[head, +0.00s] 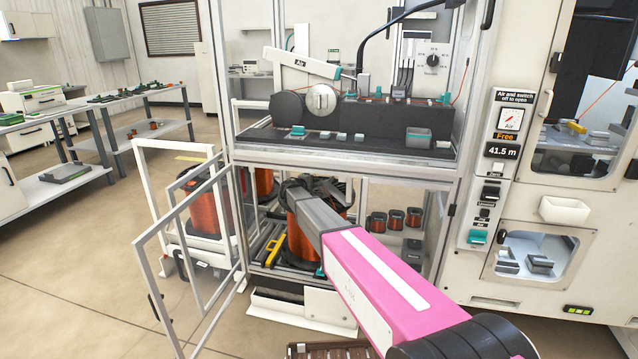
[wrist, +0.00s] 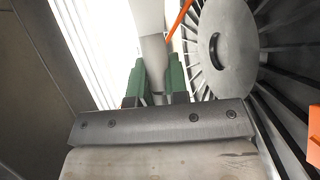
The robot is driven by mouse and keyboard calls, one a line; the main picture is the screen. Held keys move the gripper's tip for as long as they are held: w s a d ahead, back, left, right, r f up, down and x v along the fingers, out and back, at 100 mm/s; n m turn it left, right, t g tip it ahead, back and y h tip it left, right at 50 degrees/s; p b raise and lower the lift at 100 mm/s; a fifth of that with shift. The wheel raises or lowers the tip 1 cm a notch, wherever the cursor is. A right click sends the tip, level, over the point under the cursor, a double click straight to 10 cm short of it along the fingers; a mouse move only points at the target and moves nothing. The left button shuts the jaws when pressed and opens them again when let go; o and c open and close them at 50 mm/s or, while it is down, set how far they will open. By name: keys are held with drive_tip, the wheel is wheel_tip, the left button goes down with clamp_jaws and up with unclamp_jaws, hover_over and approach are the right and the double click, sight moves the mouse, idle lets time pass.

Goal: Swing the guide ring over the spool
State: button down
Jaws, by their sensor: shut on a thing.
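In the head view, a large copper-wound spool (head: 299,240) stands in the lower bay of the machine, partly hidden by my arm. Dark parts cover its top. My gripper reaches into the bay; its fingertips are hidden there. In the wrist view, my gripper (wrist: 158,75) has its green fingers shut on a grey upright piece (wrist: 152,50), which may be part of the guide ring. Right beside it is a grey disc (wrist: 232,45) with radial spokes; I cannot tell whether it is the guide ring or the spool's top. An orange strand (wrist: 180,17) runs above.
The bay's framed door (head: 190,262) stands open at the left. A second copper spool (head: 207,210) on a white cart is behind it. A yellow-handled tool (head: 264,254) lies on the bay floor. Small dark spools (head: 396,218) stand to the right. Frame posts border the opening.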

drive_tip(key=shift+s+a, duration=0.1)
idle(0.3)
drive_tip(key=c, duration=1.1)
unclamp_jaws()
drive_tip(key=shift+c, duration=0.2)
drive_tip(key=v, duration=1)
drive_tip(key=shift+s+a, duration=0.2)
drive_tip(key=shift+s, duration=0.1)
drive_tip(key=shift+r, duration=0.1)
